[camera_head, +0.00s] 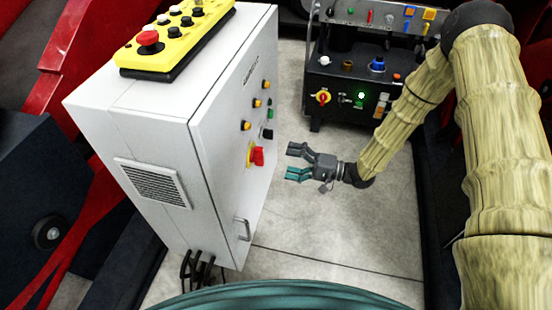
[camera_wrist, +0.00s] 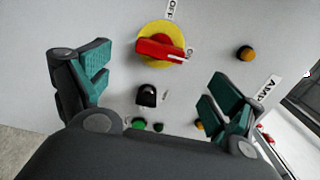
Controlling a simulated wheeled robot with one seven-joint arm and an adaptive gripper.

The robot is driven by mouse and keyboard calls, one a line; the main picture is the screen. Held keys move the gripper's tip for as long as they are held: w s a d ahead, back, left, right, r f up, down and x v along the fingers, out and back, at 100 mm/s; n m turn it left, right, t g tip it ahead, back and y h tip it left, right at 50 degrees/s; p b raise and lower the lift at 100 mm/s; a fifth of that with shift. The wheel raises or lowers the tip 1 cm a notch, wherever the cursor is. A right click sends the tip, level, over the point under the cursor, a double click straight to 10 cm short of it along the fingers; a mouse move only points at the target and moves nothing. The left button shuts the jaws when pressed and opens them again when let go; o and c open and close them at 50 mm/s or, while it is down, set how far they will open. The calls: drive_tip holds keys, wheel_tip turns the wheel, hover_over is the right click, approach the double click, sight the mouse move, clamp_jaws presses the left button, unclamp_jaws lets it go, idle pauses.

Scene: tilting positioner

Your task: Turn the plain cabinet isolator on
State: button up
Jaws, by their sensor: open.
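The plain white cabinet (camera_head: 150,115) stands left of centre in the head view. Its isolator, a red handle on a yellow disc (camera_head: 257,155), is on the door face. In the wrist view the isolator's red handle (camera_wrist: 162,50) lies roughly crosswise, one end near a label that seems to read ON. An OFF label (camera_wrist: 172,9) is at the disc's top edge. My gripper (camera_head: 291,162) is open and empty, facing the door a short way off the isolator. In the wrist view its teal-padded fingers (camera_wrist: 160,88) are wide apart, below the handle and not touching it.
A black selector (camera_wrist: 148,95), a green button (camera_wrist: 138,123) and amber lamps (camera_wrist: 245,53) share the door. A door handle (camera_head: 242,229) sits lower. A yellow pendant (camera_head: 175,40) lies on top. Floor (camera_head: 330,225) is clear right of the cabinet.

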drive_tip(key=shift+v, duration=1.05)
drive_tip(key=shift+f, duration=0.1)
drive_tip(key=s+d+f+h, duration=0.3)
drive_tip(key=s+f+h, duration=0.8)
drive_tip(key=s+f, duration=0.5)
drive_tip(key=s+d+f+n+g+h, duration=0.1)
drive_tip(key=s+d+f+g+h, duration=0.15)
drive_tip(key=s, duration=0.35)
drive_tip(key=s+d+f+n+g+h, duration=0.1)
drive_tip(key=s+d+h, duration=0.15)
drive_tip(key=s, duration=0.25)
drive_tip(key=s+d+n+g+h, duration=0.15)
drive_tip(key=s+d, duration=0.25)
drive_tip(key=s, duration=0.5)
wheel_tip(320, 180, up, 14)
drive_tip(key=p, duration=1.4)
drive_tip(key=shift+r+g, duration=0.15)
drive_tip(key=shift+g, duration=0.15)
